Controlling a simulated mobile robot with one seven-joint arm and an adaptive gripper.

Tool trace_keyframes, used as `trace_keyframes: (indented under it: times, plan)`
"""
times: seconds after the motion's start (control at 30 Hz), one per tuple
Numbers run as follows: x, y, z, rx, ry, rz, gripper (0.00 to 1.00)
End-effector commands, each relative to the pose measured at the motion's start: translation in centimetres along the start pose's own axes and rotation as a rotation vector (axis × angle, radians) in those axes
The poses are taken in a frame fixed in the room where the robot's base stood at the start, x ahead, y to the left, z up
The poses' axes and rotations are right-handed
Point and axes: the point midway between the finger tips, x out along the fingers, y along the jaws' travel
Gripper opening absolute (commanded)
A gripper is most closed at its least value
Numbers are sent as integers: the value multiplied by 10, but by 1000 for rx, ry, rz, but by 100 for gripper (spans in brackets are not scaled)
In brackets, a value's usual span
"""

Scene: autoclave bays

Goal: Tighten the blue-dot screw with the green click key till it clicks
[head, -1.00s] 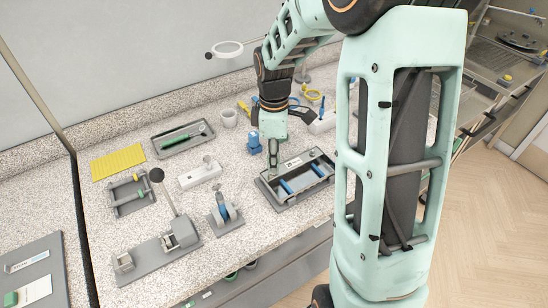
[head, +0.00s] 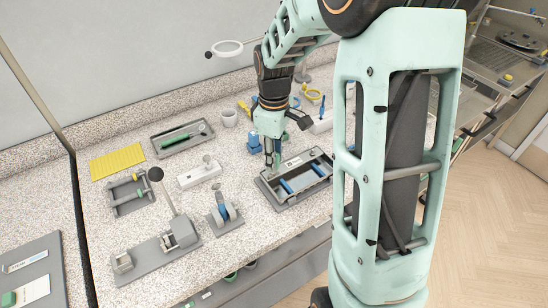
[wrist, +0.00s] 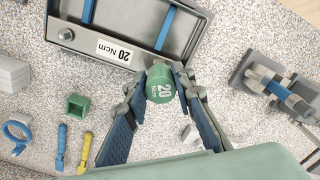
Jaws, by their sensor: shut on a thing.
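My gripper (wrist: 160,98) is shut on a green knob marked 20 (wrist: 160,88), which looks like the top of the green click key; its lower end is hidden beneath. In the head view my gripper (head: 272,152) points down at the left back end of a grey tray-like case (head: 318,186). The case shows in the wrist view with a "20 Ncm" label (wrist: 118,50) and blue bars inside. A round screw-like head (wrist: 66,34) sits at its corner. I cannot make out a blue dot on any screw.
A tray with a green-handled tool (head: 180,137), a yellow mat (head: 118,161), a white block (head: 199,175) and a blue-wheeled fixture (head: 224,214) stand to the left. A green block (wrist: 77,107) and small blue and yellow tools lie near my gripper.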

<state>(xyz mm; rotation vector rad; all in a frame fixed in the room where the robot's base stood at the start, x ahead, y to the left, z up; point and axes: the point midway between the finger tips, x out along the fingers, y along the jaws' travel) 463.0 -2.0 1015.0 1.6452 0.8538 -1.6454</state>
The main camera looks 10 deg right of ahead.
Motion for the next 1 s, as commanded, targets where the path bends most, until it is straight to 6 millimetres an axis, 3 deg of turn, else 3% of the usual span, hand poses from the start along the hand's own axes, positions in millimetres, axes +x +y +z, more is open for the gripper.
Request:
trace_keyframes:
  times: [0.3, 0.67, 1.0]
  plan:
    - [0, 0, 0, 265, 1, 0, 0]
    - [0, 0, 0, 298, 0, 0, 0]
    - [0, -1, -1, 571, 0, 0, 0]
